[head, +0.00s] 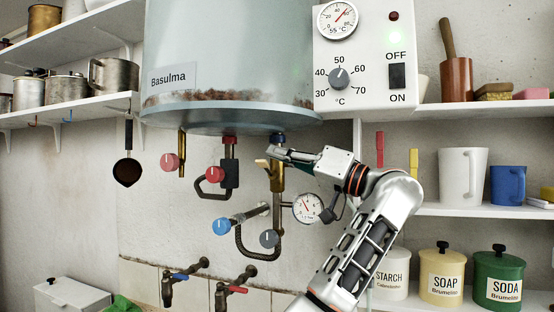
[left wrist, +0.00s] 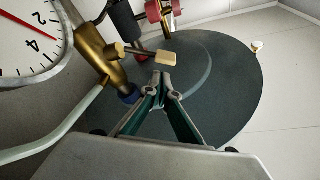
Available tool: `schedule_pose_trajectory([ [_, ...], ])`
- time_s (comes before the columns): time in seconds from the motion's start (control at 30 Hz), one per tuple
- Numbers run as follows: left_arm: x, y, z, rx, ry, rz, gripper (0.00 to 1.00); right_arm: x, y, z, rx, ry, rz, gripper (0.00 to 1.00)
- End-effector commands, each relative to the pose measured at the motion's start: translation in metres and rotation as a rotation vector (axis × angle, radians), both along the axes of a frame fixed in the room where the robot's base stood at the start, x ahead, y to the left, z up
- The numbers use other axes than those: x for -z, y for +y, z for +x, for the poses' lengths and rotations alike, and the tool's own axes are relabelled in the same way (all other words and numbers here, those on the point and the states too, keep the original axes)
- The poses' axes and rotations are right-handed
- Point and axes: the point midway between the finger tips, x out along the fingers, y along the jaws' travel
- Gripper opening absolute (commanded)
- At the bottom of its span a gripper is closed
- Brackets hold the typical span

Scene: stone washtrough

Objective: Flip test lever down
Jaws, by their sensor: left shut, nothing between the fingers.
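The test lever is a small cream-tipped handle (head: 262,163) on the brass valve (head: 277,178) under the boiler. It sticks out from the valve's side, and its tip shows close up in the left wrist view (left wrist: 166,57). My left gripper (head: 269,151) is shut and empty, with its fingertips just above the lever tip in the head view. In the left wrist view the fingertips (left wrist: 160,80) are close to the lever tip, with a small gap between them in the picture. I cannot tell whether they touch. My right gripper is not in view.
The boiler (head: 225,60) hangs right above my gripper. A pressure gauge (head: 307,208), a grey knob (head: 269,239) and a blue knob (head: 222,226) sit below. Red knobs (head: 215,174) are to the left. The control box (head: 362,55) is to the upper right.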

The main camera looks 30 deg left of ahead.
Motion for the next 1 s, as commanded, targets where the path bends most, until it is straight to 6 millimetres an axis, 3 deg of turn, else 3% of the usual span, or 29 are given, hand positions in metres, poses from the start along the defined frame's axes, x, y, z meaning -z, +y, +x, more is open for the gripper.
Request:
schedule_pose_trajectory([
  [0.2, 0.012, -0.002, -0.007, -0.001, -0.001, 0.000, 0.00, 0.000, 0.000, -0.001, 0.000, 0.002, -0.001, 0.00],
  [0.67, 0.013, -0.002, -0.008, -0.001, -0.001, 0.000, 0.00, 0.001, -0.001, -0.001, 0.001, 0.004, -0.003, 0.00],
  [1.0, 0.024, -0.003, -0.010, 0.000, 0.001, 0.000, 0.00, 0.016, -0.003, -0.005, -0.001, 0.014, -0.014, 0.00],
])
